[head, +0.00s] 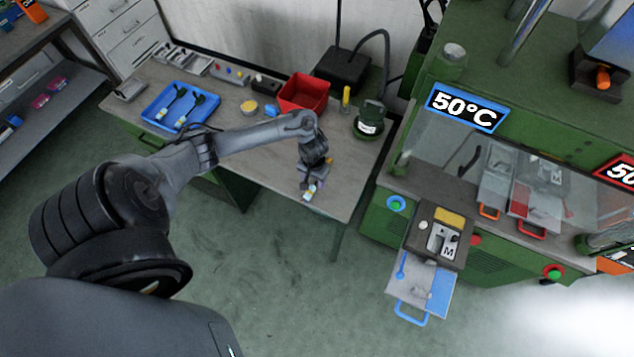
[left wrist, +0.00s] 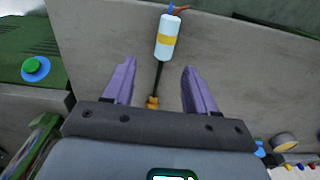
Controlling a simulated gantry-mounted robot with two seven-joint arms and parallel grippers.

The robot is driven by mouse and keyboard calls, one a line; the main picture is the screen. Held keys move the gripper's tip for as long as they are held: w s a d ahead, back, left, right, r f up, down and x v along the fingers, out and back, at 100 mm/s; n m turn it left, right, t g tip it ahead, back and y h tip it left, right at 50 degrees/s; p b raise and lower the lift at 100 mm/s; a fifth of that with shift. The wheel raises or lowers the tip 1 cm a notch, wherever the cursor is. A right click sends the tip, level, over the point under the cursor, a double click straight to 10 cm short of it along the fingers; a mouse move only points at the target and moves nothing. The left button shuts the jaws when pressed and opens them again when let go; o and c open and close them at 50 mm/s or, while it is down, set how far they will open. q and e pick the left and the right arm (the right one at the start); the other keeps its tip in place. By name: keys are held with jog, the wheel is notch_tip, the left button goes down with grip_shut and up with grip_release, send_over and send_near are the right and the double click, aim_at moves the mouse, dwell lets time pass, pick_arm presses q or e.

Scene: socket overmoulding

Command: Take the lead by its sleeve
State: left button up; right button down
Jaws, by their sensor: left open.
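The lead's white sleeve (left wrist: 166,40) with a yellow band shows in the left wrist view, just beyond my fingertips. Blue and brown wire ends stick out of its far end. A thin dark cable runs back from it between my fingers to a small orange-yellow piece near the palm. My left gripper (left wrist: 156,72) has purple fingers, open, one on each side of the cable and apart from it. In the head view my left gripper (head: 314,183) is over the bench's front right part, with the small pale sleeve (head: 308,195) at its tip. My right gripper is not in view.
On the bench (head: 225,133) stand a blue tray (head: 162,118) with two dark-and-blue parts, a red bin (head: 303,90), a yellow tape roll (head: 249,106) and a green-black device (head: 369,120). The green press (head: 530,90) is right, with an open mould drawer (head: 425,285).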

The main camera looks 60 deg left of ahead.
aim_at(312, 187)
pick_arm(q)
jog(key=shift+s+a+f+b, duration=0.1)
jog(key=shift+f+b, duration=0.25)
jog(key=shift+f, duration=1.05)
jog(key=shift+s+a+f+b, duration=0.1)
jog(key=shift+f+b, duration=0.25)
jog(key=shift+f, duration=1)
grip_shut()
